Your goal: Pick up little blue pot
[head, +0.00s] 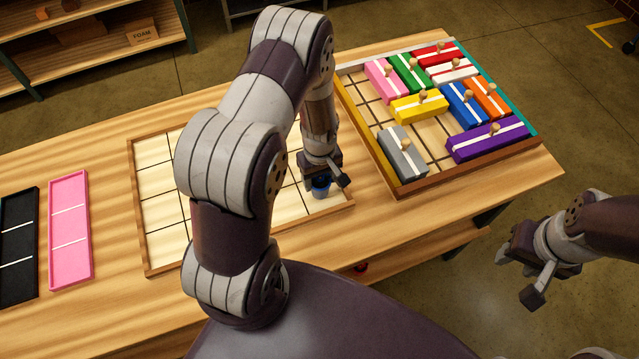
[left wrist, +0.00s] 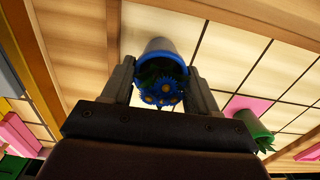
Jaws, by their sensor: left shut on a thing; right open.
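The little blue pot (head: 321,188) is at the right end of the gridded tray (head: 140,205), partly hidden by my left gripper (head: 322,178) in the head view. In the left wrist view the pot (left wrist: 160,47) has a blue rim, with blue flowers (left wrist: 158,92) and dark leaves in it. It sits between the two fingers of my left gripper (left wrist: 160,85), which is shut on it. I cannot tell whether the pot touches the tray. My right gripper (head: 530,268) is open and empty, off the table's right front side.
A tray of coloured handled blocks (head: 420,190) stands at the right. A pink tray (head: 69,230) and a black tray (head: 18,245) lie at the left. A green pot (left wrist: 247,124) by a pink patch (left wrist: 247,104) shows in the left wrist view. My left arm hides the gridded tray's middle.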

